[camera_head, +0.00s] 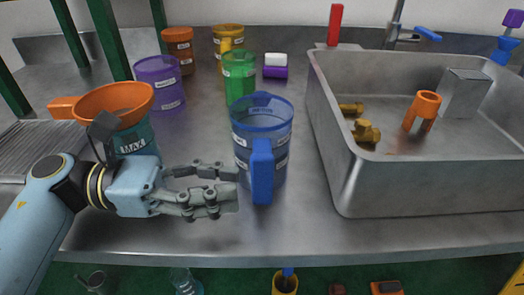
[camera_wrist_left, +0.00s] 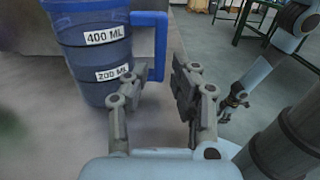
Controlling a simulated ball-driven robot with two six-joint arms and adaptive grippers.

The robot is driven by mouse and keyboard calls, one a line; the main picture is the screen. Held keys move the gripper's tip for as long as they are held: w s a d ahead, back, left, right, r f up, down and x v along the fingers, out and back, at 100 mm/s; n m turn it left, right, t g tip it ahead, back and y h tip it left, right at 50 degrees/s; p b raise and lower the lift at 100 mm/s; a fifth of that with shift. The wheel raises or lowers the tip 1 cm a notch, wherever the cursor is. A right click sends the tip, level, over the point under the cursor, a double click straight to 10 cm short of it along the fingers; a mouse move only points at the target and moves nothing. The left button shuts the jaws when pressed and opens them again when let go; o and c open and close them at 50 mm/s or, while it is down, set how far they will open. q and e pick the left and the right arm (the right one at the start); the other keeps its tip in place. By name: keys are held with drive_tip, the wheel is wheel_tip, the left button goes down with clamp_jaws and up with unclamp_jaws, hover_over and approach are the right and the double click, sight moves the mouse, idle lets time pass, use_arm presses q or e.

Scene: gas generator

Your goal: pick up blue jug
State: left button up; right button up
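The blue jug (camera_head: 258,135) is translucent and stands upright on the metal counter, left of the sink. Its solid blue handle (camera_head: 262,170) faces the front edge. In the left wrist view, the jug (camera_wrist_left: 92,50) fills the upper left, with 400 ML and 200 ML labels, and its handle is beyond the fingertips. My left gripper (camera_head: 234,188) is open and empty, left of the handle, fingers pointing right toward it. It also shows in the left wrist view (camera_wrist_left: 160,82). My right gripper (camera_wrist_left: 235,101) is small and at a distance there; its finger state is unclear.
A green jug (camera_head: 239,78) stands behind the blue one. An orange funnel sits on a teal container (camera_head: 135,140) close behind my left wrist. A purple container (camera_head: 160,83) is farther back. The metal sink (camera_head: 365,190) borders the jug's right side. Counter in front of the jug is clear.

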sight(254, 202)
use_arm(q)
drive_tip(key=d, duration=0.4)
drive_tip(key=shift+d+f, duration=0.15)
drive_tip(key=shift+d, duration=0.05)
clamp_jaws()
